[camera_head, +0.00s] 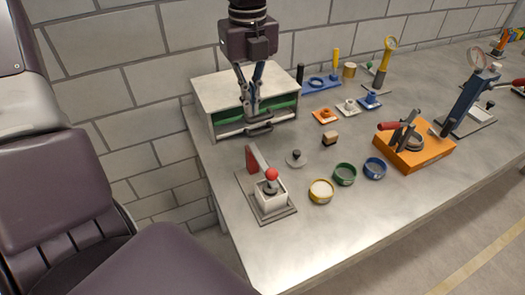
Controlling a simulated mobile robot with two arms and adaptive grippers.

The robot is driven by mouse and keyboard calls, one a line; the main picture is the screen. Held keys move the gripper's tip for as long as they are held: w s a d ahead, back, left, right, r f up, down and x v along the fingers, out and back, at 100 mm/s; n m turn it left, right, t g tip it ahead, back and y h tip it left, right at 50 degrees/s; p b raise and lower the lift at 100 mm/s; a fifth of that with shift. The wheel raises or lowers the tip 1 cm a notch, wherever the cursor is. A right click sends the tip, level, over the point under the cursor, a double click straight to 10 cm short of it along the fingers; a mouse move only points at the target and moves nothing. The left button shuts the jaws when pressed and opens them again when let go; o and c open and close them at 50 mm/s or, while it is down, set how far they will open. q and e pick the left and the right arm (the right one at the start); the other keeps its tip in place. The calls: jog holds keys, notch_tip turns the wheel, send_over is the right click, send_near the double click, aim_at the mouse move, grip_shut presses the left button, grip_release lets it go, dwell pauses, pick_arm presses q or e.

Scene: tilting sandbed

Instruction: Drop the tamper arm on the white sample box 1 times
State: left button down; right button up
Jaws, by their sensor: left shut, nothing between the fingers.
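The tamper arm (253,158) is red with a round red knob (271,174). It is raised at a slant on a grey base plate (279,214) at the front left of the bench. The white sample box (268,201) sits on this plate, under the knob, with a dark round piece at its top. My left gripper (252,118) is shut and empty, pointing down in front of the white cabinet, behind and above the tamper. It appears apart from the tamper; whether it touches the cabinet handle I cannot tell. My right gripper is not in view.
The white cabinet (215,88) with a green stripe stands at the back left. Yellow (321,197), green (344,180) and blue (375,174) rings lie right of the tamper. An orange block device (427,159) stands further right. The front bench is clear.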

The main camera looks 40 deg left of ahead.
pick_arm(q)
notch_tip(320, 180, up, 8)
jog(key=p, duration=0.4)
jog(key=shift+p, duration=0.3)
dwell(0.7)
